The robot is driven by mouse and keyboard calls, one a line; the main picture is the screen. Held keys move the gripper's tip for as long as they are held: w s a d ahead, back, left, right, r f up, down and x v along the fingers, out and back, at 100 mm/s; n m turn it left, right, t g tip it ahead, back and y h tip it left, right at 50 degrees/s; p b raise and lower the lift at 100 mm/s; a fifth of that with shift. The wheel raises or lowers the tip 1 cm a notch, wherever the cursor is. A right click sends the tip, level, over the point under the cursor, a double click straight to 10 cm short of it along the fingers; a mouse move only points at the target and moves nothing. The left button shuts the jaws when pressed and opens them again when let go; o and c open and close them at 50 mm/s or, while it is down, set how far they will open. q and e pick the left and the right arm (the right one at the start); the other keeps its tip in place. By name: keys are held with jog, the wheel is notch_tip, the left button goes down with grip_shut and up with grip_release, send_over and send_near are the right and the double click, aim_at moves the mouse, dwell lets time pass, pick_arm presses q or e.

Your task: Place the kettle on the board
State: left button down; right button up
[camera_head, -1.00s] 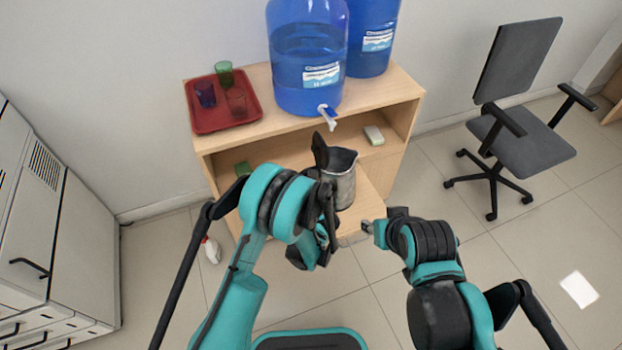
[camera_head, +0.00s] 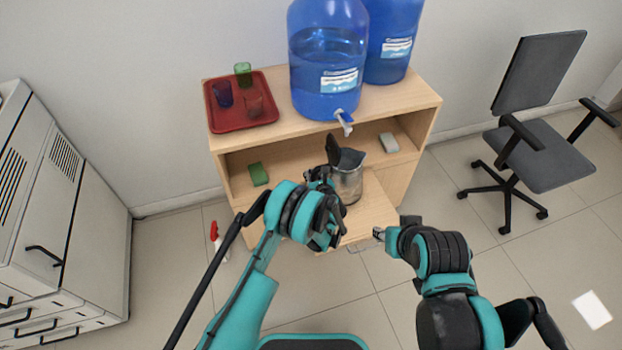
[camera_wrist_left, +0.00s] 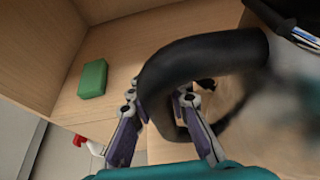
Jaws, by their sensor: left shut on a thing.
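The kettle (camera_head: 348,184) is a grey metallic jug with a black lid and black handle. In the head view it appears upright over the pull-out wooden board (camera_head: 376,212) at the cabinet's front; I cannot tell whether its base touches the board. My left gripper (camera_head: 322,178) is shut on the kettle's handle, at the kettle's left side. In the left wrist view, the fingers (camera_wrist_left: 158,106) are on either side of the curved black handle (camera_wrist_left: 205,58). My right gripper (camera_head: 378,234) is near the board's front right corner, apart from the kettle; its jaws are too small to read.
The wooden cabinet (camera_head: 280,141) carries a red tray (camera_head: 243,119) with several cups and two blue water bottles (camera_head: 326,60). A green block (camera_head: 258,174) and a pale block (camera_head: 389,142) lie on its shelf. A spray bottle (camera_head: 217,240) stands left; an office chair (camera_head: 540,150) stands right.

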pick_arm(q)
jog(key=shift+f, duration=0.8)
jog(key=shift+f, duration=0.55)
jog(key=c, duration=1.4)
grip_release()
jog(key=shift+f, duration=0.1)
jog(key=shift+c, duration=0.2)
